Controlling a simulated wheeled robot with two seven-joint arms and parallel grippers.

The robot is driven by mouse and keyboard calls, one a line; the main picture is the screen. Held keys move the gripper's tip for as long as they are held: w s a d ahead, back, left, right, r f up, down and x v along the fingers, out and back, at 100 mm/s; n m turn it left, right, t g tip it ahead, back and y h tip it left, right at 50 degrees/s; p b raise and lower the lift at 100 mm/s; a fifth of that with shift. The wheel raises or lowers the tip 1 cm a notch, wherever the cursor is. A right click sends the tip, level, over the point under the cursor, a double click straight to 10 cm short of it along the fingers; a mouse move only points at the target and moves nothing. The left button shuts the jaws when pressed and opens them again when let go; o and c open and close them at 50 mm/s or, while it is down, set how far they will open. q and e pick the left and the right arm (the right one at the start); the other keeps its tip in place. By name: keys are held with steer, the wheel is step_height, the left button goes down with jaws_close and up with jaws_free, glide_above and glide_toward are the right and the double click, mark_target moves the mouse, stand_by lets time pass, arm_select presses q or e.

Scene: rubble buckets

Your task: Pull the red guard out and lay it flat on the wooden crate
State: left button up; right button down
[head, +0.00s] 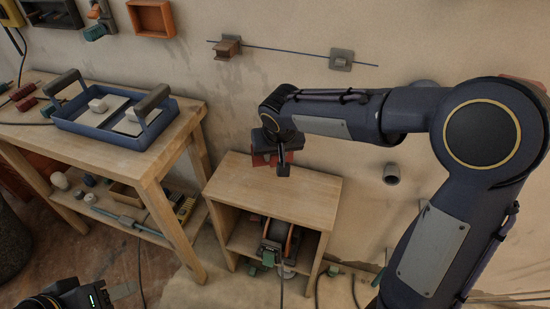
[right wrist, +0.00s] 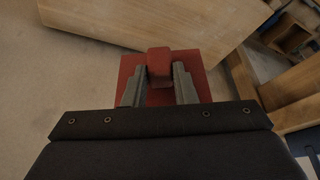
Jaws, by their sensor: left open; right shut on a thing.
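The red guard (head: 260,160) is a red plate with a raised block on it. The right wrist view shows the plate (right wrist: 205,75) and its block (right wrist: 159,62) between two grey fingers. My right gripper (head: 283,168) is shut on the red guard, over the back part of the wooden crate (head: 275,193). The crate's pale top (right wrist: 170,18) also shows in the right wrist view, partly behind the guard. I cannot tell whether the guard touches it. My left gripper (head: 118,291) is open at the bottom left, only partly in view, away from the crate.
A wooden workbench (head: 150,150) at left carries a blue tray (head: 100,143) with dark handles. Wall fittings and a thin rod (head: 295,55) are behind. The crate's front top is clear.

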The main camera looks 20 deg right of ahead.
step_height(320, 180, down, 5)
steer(key=b, duration=0.4)
steer(key=shift+b, duration=0.35)
steer(key=shift+f, duration=0.15)
steer(key=shift+f+b, duration=1.25)
steer(key=shift+f, duration=0.1)
steer(key=c, duration=1.1)
jaws_free()
steer(key=p+v, duration=0.2)
steer(key=v, duration=0.6)
